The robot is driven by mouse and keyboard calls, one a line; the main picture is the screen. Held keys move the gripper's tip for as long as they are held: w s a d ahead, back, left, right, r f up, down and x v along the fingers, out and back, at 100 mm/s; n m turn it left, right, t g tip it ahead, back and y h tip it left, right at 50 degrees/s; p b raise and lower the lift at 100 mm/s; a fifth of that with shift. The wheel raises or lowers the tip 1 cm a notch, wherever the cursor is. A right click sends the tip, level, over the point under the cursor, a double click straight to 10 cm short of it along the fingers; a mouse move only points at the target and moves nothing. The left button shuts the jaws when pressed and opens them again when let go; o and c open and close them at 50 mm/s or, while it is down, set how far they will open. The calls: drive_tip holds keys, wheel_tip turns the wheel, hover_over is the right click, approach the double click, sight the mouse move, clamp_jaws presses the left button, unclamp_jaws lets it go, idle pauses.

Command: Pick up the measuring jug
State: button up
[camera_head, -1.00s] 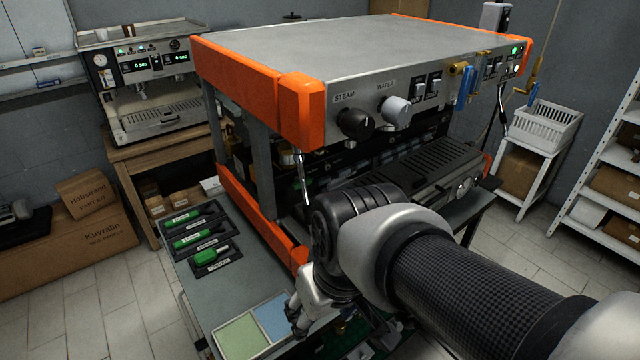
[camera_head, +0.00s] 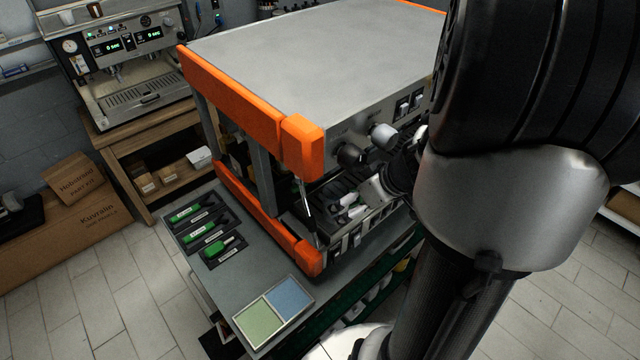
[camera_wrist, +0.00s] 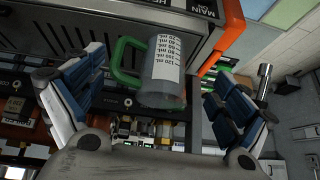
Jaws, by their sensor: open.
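The measuring jug (camera_wrist: 163,72) shows in the wrist view as a clear grey cup with a white printed ml scale and a green handle (camera_wrist: 124,62) on its left. It lies between the two blue-padded fingers of my gripper (camera_wrist: 155,92), with visible gaps on both sides. The fingers are spread and hold nothing. I cannot tell how far ahead of the fingertips the jug is. In the head view my gripper (camera_head: 348,208) is at the front opening of the orange-cornered machine (camera_head: 302,148), below its knobs. The jug cannot be made out there.
The machine's top and orange corner post overhang the gripper closely. Green-handled tools (camera_head: 212,245) lie in dark trays on the grey bench (camera_head: 235,285), near a green and blue pad (camera_head: 272,312). A dark slatted panel (camera_wrist: 60,32) is close to the left finger.

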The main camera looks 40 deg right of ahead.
drive_tip(key=shift+w+d+f, duration=0.2)
drive_tip(key=shift+w+f, duration=0.1)
drive_tip(key=shift+w, duration=0.2)
drive_tip(key=shift+x, duration=0.8)
drive_tip(key=b+x, duration=0.1)
drive_tip(key=x, duration=0.3)
drive_tip(key=shift+w+d+f, duration=0.1)
drive_tip(key=shift+w+f, duration=0.1)
drive_tip(key=shift+f, duration=0.1)
drive_tip(key=shift+c, duration=0.6)
drive_tip(key=c, duration=0.9)
drive_tip(key=shift+o, duration=0.2)
drive_tip(key=shift+r, duration=0.15)
